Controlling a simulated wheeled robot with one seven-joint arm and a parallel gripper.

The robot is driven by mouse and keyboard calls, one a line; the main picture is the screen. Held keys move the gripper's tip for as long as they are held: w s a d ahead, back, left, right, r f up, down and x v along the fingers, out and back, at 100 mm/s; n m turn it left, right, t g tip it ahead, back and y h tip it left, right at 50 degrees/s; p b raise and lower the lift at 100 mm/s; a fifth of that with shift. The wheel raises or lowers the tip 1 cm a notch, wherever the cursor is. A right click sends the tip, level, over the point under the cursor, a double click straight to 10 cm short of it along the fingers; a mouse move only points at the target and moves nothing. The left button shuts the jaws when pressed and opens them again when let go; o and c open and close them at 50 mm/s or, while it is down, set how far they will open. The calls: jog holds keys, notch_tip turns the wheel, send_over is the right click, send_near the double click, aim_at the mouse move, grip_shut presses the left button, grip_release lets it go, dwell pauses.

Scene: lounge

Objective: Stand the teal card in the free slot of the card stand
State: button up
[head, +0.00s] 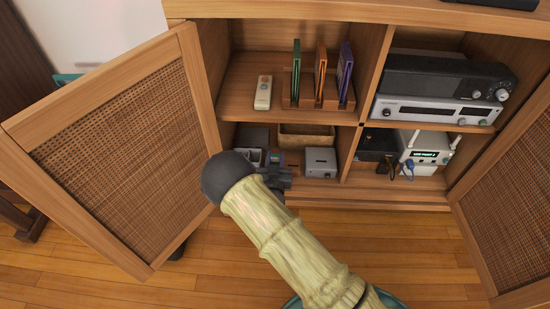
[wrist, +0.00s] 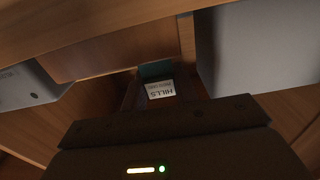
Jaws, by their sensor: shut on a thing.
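The wooden card stand (head: 306,103) is on the upper left shelf of the open cabinet. A green card (head: 296,72), an orange card (head: 320,75) and a purple card (head: 345,75) stand upright in it. I cannot clearly make out which slot is free. My gripper (head: 275,172) is low in front of the lower left compartment, below the stand's shelf. In the wrist view, the teal card (wrist: 156,69) shows between the dark fingers, with a white label reading HILLS. My gripper is shut on it. In the head view the gripper and arm mostly hide the card.
A white remote (head: 263,92) lies left of the stand. The lower left compartment holds a grey box (head: 320,162) and a basket (head: 306,135). Audio devices (head: 430,110) fill the upper right. The left door (head: 115,150) stands open near my arm.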

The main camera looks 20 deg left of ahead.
jog(key=shift+f+b, duration=0.4)
jog(key=shift+f, duration=0.35)
jog(key=o, duration=1)
jog(key=shift+p+v, duration=1.2)
jog(key=shift+v, duration=1.8)
